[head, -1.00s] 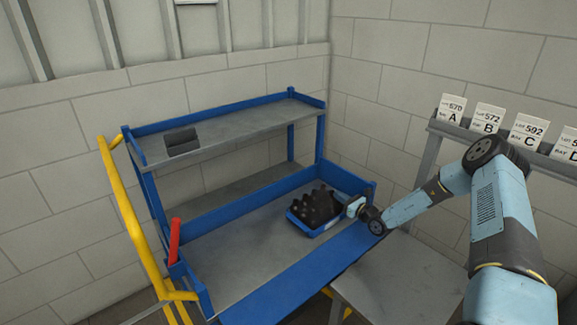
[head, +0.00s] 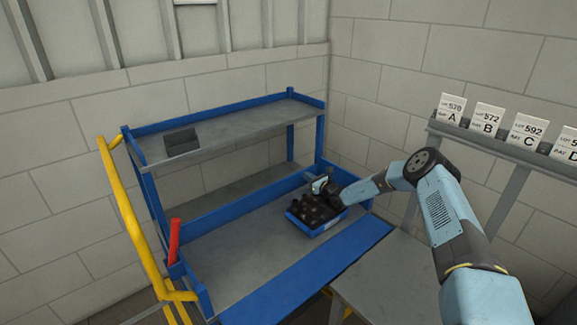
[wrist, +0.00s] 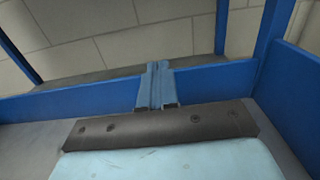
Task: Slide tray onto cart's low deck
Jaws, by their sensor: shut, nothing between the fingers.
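A small blue tray (head: 315,230) full of dark bottles (head: 312,209) rests on the grey low deck (head: 235,238) of the blue cart, towards its right end. My gripper (head: 321,186) is at the tray's far side, above or just behind the bottles; the exact gap cannot be told. My wrist hides the tray's right rear part. In the wrist view my gripper (wrist: 157,85) is shut and empty, its fingers together in front of the cart's blue rear rail (wrist: 205,83). The tray is not seen in the wrist view.
The cart's upper shelf (head: 235,126) holds a dark block (head: 181,142). A yellow handle (head: 131,215) and a red upright piece (head: 174,241) stand at the left end. A grey table (head: 400,285) adjoins the right front. The deck's left and middle are clear.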

